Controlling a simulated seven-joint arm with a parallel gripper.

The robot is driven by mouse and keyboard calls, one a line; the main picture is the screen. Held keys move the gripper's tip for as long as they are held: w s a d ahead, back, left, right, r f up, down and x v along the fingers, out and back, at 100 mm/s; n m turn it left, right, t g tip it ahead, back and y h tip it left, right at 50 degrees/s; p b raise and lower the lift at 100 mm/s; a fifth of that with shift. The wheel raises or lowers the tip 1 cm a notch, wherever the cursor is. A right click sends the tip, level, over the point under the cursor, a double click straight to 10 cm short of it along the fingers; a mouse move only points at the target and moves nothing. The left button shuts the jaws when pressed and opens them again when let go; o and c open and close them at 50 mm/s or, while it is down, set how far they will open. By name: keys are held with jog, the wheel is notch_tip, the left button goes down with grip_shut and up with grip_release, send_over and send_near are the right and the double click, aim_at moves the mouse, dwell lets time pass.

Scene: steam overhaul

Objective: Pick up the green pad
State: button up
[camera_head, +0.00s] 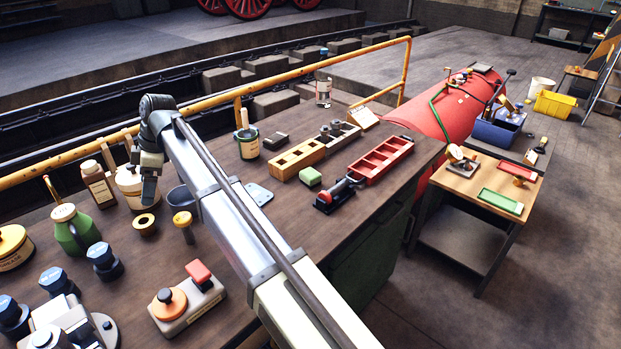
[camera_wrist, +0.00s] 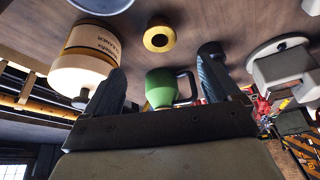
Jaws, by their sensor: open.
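The green pad (camera_head: 310,176) is a small light-green block on the dark workbench top, in front of the wooden slotted tray and left of a small black tool with a red part. It is not seen in the wrist view. My gripper (camera_head: 148,195) is over the left part of the bench, beside the cream pot and well left of the pad. In the wrist view my gripper (camera_wrist: 158,72) has its fingers apart with nothing held. A green can stands beyond and between them.
The green can (camera_head: 74,228), cream pot (camera_head: 131,185), brown bottle (camera_head: 97,184) and brass ring (camera_head: 145,223) crowd the left bench. A wooden slotted tray (camera_head: 298,158) and red tray (camera_head: 381,160) lie by the pad. A yellow rail (camera_head: 215,101) runs behind the bench.

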jog(key=shift+o, duration=0.5)
jog(key=r+n+t+h, duration=0.2)
jog(key=n+h, duration=0.1)
jog(key=h, duration=0.1)
send_over(310, 173)
jog(key=f, duration=0.8)
jog(key=shift+w+a+f, duration=0.2)
jog(key=shift+w+f, duration=0.1)
jog(key=shift+w, duration=0.05)
jog(key=shift+s+d+f, duration=0.15)
jog(key=shift+f, duration=1.2)
jog(key=shift+s+d+f, duration=0.1)
jog(key=shift+f, duration=1.2)
